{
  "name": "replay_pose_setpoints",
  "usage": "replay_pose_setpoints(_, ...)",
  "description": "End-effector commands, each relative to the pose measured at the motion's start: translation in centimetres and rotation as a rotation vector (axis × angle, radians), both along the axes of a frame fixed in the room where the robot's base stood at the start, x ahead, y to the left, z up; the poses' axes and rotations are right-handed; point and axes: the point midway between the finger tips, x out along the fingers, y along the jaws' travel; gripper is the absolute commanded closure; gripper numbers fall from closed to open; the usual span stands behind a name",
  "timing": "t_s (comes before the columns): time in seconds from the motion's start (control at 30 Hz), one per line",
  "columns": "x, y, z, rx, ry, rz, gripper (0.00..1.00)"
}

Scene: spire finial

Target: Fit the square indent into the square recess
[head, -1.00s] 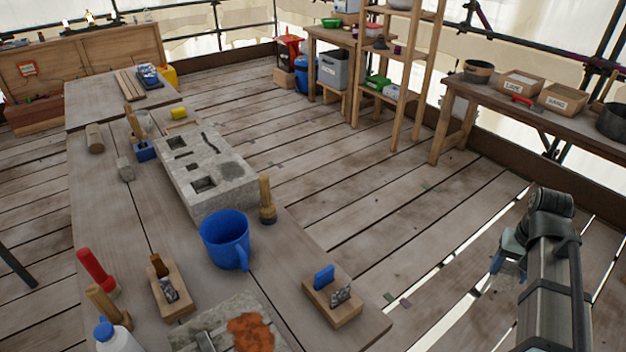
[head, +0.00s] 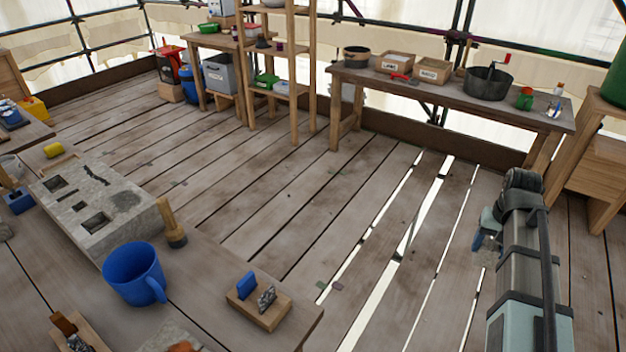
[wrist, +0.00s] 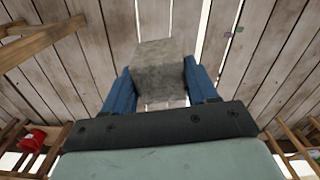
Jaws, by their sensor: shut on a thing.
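A grey stone slab (head: 143,217) lies on the wooden bench at the left of the head view. Its top has a square recess near the front (head: 95,221), another towards the back (head: 54,183) and a small one between them. My gripper (head: 480,240) hangs at the right, over the floor and well away from the slab. In the wrist view, my gripper's blue fingers (wrist: 160,84) are shut on a grey stone block (wrist: 158,60) with a flat, squarish face. The block's far end and any indent on it cannot be made out. The fingers are hard to see in the head view.
On the bench, a blue mug (head: 132,273) and a wooden-handled tool (head: 172,225) stand close to the slab. A wooden holder (head: 268,315) sits near the bench corner. Open plank floor lies between the bench and my arm. A side table (head: 440,90) stands behind.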

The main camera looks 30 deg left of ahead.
Motion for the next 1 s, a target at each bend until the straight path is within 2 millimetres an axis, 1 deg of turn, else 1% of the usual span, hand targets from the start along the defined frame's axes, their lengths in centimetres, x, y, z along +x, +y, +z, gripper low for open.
replay_pose_setpoints(0.03, 1.1, 0.0, 0.3, 0.000, -0.001, -0.001, 0.90)
replay_pose_setpoints(0.1, 1.8, 0.9, 0.5, 0.000, -0.001, 0.013, 0.90)
replay_pose_setpoints(0.37, 2.9, 4.4, 1.1, 0.000, 0.000, 0.066, 0.90)
replay_pose_setpoints(0.47, 3.3, 6.0, 1.4, 0.000, 0.000, 0.090, 0.90)
replay_pose_setpoints(0.57, 3.7, 8.1, 1.7, 0.000, 0.000, 0.120, 0.90)
replay_pose_setpoints(0.67, 4.0, 10.9, 2.1, 0.000, 0.000, 0.160, 0.90)
replay_pose_setpoints(0.83, 4.2, 17.0, 2.9, 0.000, -0.001, 0.244, 0.90)
replay_pose_setpoints(0.97, 3.8, 21.7, 3.5, 0.000, -0.001, 0.309, 0.90)
replay_pose_setpoints(1.0, 3.7, 23.2, 3.7, 0.000, -0.001, 0.329, 0.90)
